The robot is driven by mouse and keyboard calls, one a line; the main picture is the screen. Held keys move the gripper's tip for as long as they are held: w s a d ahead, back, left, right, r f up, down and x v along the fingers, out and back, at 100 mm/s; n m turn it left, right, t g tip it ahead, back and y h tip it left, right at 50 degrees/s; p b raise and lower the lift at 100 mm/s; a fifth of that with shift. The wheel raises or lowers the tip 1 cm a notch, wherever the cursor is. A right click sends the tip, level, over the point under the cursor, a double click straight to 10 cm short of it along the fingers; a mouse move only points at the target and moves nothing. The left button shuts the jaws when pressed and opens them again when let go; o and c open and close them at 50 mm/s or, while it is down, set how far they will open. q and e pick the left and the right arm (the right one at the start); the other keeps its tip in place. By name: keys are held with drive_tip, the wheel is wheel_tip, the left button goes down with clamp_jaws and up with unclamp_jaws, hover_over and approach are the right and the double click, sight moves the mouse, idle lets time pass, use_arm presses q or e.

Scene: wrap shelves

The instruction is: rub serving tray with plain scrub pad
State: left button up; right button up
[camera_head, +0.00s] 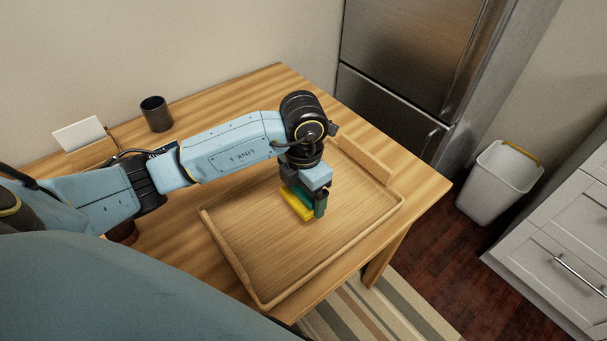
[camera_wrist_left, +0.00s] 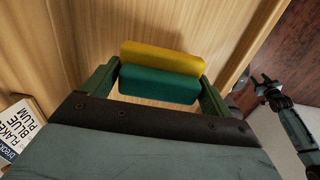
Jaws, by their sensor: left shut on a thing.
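The wooden serving tray (camera_head: 265,250) lies on the table, with a raised rim and taller ends. My left gripper (camera_head: 309,205) is over the middle of the tray and shut on the scrub pad (camera_head: 296,204), which has a yellow layer and a green layer. In the left wrist view the pad (camera_wrist_left: 160,70) sits between the two fingers of the gripper (camera_wrist_left: 157,87). The pad is at or just above the tray floor (camera_wrist_left: 225,28); I cannot tell if it touches.
The wooden table (camera_head: 425,185) carries a dark cup (camera_head: 156,114) and a white card (camera_head: 79,134) at the back left. A printed box (camera_wrist_left: 18,128) shows in the left wrist view. A white bin (camera_head: 498,182), drawers (camera_head: 560,245) and a steel fridge (camera_head: 415,60) stand to the right.

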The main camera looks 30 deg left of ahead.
use_arm(q)
drive_tip(key=shift+d+r+p, duration=0.15)
drive_tip(key=shift+p, duration=0.15)
drive_tip(key=shift+w+d+r+p, duration=0.1)
drive_tip(key=shift+d+r+p, duration=0.15)
drive_tip(key=shift+r+p, duration=0.25)
drive_tip(key=shift+w+d+r+p, duration=0.1)
drive_tip(key=shift+d+r+p, duration=0.2)
drive_tip(key=shift+r, duration=0.3)
drive_tip(key=shift+s+a+r, duration=0.1)
drive_tip(key=shift+a+r, duration=0.1)
use_arm(e)
drive_tip(key=shift+a+r, duration=0.4)
drive_tip(key=shift+r, duration=0.15)
use_arm(q)
drive_tip(key=shift+r, duration=0.1)
